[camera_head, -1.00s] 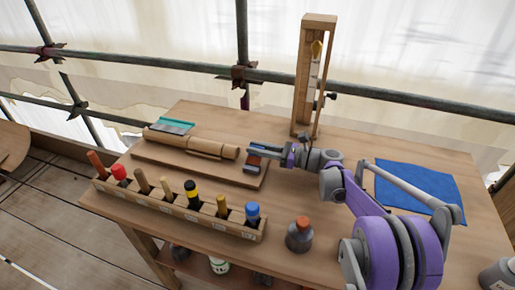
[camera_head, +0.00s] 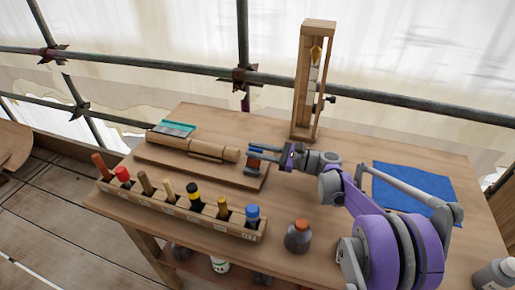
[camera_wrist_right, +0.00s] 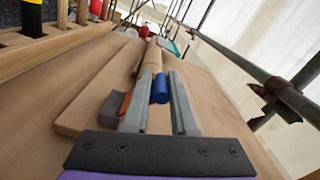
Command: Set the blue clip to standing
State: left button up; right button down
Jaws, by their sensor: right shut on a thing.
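The blue clip (camera_wrist_right: 160,88) shows in the right wrist view as a short blue cylinder between the fingers of my right gripper (camera_wrist_right: 158,98). In the head view my right gripper (camera_head: 252,151) reaches in from the right, over the right end of the wooden board (camera_head: 225,178), shut on the clip. Only small blue parts of the clip show there, and its exact tilt is hard to tell. A dark grey and orange piece (camera_wrist_right: 113,108) sits on the board beside the fingers; it also shows below them in the head view (camera_head: 252,167). My left gripper is not in view.
A turned wooden spindle (camera_head: 205,149) lies on the board. A rack (camera_head: 180,211) of several coloured-handled tools stands in front. An orange-capped bottle (camera_head: 299,237) stands at the front right, a blue cloth (camera_head: 415,188) lies at right, and a tall wooden frame (camera_head: 300,85) stands behind.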

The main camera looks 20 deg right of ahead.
jog(key=n, duration=0.1)
jog(key=s+n, duration=0.1)
jog(key=a+n+p, duration=0.1)
jog(key=shift+s+r+n, duration=0.25)
jog(key=shift+r+n, duration=0.15)
jog(key=shift+s+a+n+p, duration=0.25)
jog(key=shift+s+n, duration=0.15)
jog(key=shift+n, duration=0.55)
jog(key=shift+s+a+n+p, duration=0.2)
jog(key=shift+s+n, duration=0.15)
jog(key=shift+n, duration=0.6)
jog(key=c, duration=0.7)
grip_release()
jog(key=shift+c, duration=0.2)
jog(key=shift+r, duration=0.1)
jog(key=shift+d, duration=0.1)
jog(key=v, duration=1)
jog(key=shift+s+d, duration=0.25)
jog(key=shift+s, duration=0.05)
